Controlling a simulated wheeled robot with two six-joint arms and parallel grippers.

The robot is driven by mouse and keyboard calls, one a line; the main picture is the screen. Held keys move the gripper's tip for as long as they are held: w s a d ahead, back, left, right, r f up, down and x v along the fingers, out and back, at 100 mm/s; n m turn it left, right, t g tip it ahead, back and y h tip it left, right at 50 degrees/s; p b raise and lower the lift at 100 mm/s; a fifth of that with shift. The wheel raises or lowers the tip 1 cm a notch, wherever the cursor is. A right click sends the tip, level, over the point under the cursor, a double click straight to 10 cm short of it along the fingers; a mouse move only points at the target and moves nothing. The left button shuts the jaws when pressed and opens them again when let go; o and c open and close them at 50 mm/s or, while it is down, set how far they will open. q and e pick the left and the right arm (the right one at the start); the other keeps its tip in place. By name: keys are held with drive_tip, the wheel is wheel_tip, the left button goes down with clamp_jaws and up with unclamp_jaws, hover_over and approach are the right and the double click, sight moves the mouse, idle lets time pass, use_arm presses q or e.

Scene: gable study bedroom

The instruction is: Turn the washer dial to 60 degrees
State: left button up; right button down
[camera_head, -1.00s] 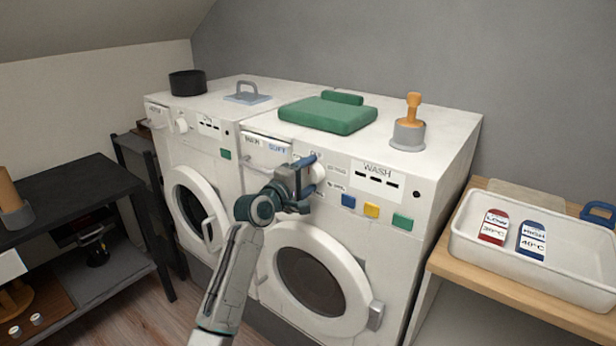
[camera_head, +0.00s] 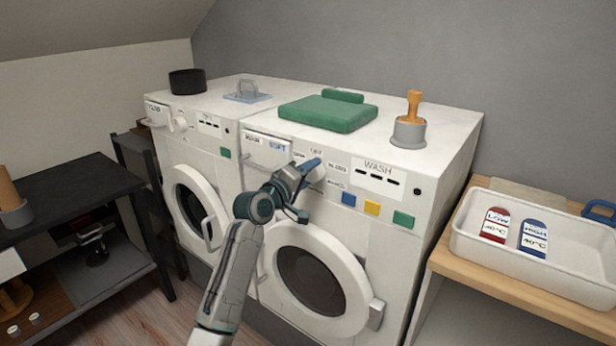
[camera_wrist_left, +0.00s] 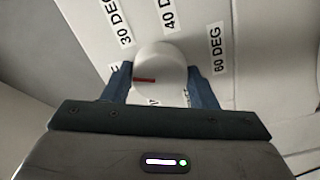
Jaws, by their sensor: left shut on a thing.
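The washer dial (camera_head: 319,174) is a round white knob on the front panel of the right-hand machine, the washer (camera_head: 400,235). My left gripper (camera_head: 306,187) is at the dial, and its hand hides part of it in the head view. In the left wrist view, the dial (camera_wrist_left: 160,65) sits between the two blue fingers of the gripper (camera_wrist_left: 158,82), which is shut on it. The dial's red mark points left, towards the left finger. Labels 30 DEG (camera_wrist_left: 118,22), 40 DEG (camera_wrist_left: 169,15) and 60 DEG (camera_wrist_left: 216,48) surround it; another label is partly hidden by the left finger. My right gripper is not in view.
A drawer front (camera_head: 266,150) is left of the dial; blue, yellow and green buttons (camera_head: 372,208) are to its right. The round door (camera_head: 315,280) is below. A white tray (camera_head: 570,280) stands on the shelf at right.

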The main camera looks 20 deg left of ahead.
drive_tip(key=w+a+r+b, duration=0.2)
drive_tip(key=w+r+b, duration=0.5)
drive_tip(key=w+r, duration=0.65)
use_arm(q)
drive_tip(key=shift+m+b, duration=3.05)
drive_tip(key=shift+m, duration=12.55)
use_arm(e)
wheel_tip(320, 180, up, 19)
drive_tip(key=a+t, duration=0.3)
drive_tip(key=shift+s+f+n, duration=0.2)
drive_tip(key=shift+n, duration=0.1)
use_arm(q)
drive_tip(key=o, duration=1)
drive_tip(key=shift+c, duration=0.2)
